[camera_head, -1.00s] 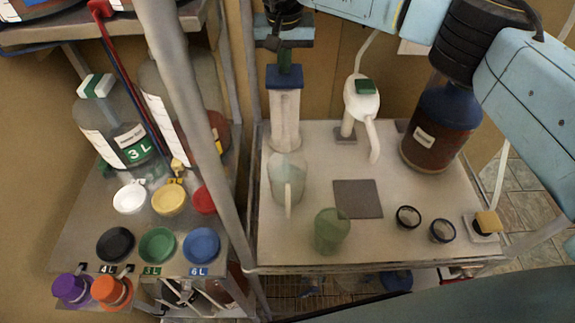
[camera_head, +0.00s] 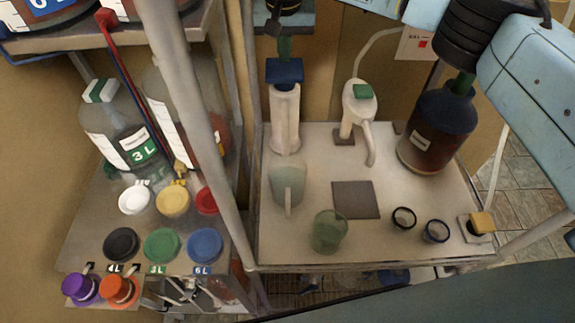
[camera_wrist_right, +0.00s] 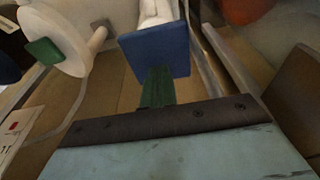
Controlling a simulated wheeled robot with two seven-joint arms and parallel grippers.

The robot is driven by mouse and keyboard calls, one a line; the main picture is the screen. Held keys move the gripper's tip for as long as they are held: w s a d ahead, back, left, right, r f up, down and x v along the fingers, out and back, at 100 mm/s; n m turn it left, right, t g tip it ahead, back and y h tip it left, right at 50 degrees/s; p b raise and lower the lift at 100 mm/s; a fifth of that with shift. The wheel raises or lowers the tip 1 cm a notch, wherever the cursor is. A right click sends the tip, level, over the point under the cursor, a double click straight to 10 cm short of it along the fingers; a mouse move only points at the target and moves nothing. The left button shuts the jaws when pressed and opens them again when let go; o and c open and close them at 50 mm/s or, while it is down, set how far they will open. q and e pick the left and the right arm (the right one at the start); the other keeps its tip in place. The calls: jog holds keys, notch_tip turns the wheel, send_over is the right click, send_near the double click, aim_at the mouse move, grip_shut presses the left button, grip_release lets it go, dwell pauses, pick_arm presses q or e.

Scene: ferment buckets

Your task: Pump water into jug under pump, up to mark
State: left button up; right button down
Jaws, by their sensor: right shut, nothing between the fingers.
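The pump (camera_head: 286,120) is a white upright cylinder with a blue top (camera_head: 285,72) at the back left of the tabletop. The clear jug (camera_head: 287,178) stands just in front of the pump's foot. Its water level and mark are too faint to tell. My right gripper (camera_head: 285,48) has green fingertips, shut and empty, pointing down just over the blue top. In the right wrist view the green fingertips (camera_wrist_right: 158,88) meet the edge of the blue top (camera_wrist_right: 155,52) in the picture; whether they touch it I cannot tell.
A white dispenser (camera_head: 360,105) with a curved spout and a dark bottle (camera_head: 437,130) stand at the back. A grey mat (camera_head: 355,199), a green cup (camera_head: 329,232) and two small dark rings (camera_head: 404,218) lie nearer the front. A metal post (camera_head: 190,90) separates the left shelf with bottles and lids.

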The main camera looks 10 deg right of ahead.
aim_at(285, 68)
jog(key=shift+f, duration=0.1)
dwell(0.3)
jog(key=shift+f+b, duration=1.4)
jog(key=shift+f, duration=0.9)
jog(key=shift+r, duration=0.1)
jog(key=shift+r+p, duration=1.4)
jog(key=shift+r, duration=0.9)
jog(key=shift+r, duration=0.1)
jog(key=shift+r+p, duration=1.65)
jog(key=shift+r, duration=0.85)
jog(key=shift+f, duration=0.1)
